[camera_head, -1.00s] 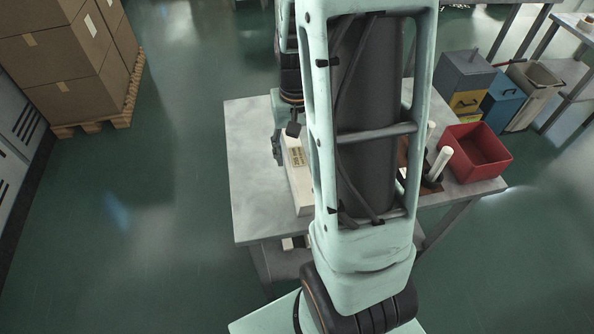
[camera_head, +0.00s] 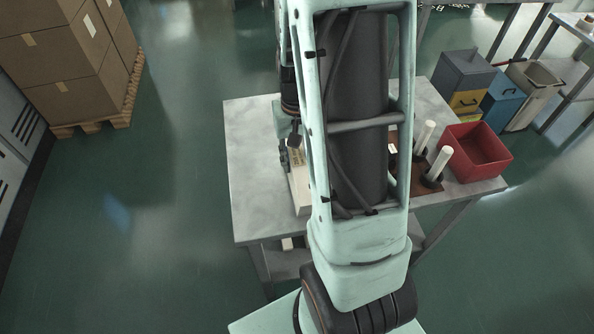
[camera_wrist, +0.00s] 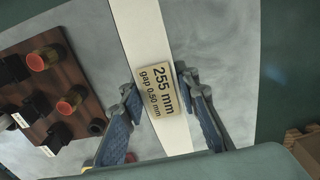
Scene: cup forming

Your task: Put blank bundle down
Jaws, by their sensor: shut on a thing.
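A long cream block with a tan label reading "255 mm gap 0.50 mm", which I take as the blank bundle (camera_wrist: 142,38), runs between my fingers in the wrist view. My gripper (camera_wrist: 161,92) is shut on it, one blue-padded finger at each long side. In the head view the bundle (camera_head: 301,192) shows over the grey metal table (camera_head: 255,205), left of my arm. My arm hides its right part. I cannot tell whether its underside touches the table.
A brown board (camera_wrist: 58,92) with black holders and upright posts stands beside the bundle. In the head view two white posts (camera_head: 437,165) show on it. A red bin (camera_head: 478,152) sits at the table's right edge. The table's left part is clear.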

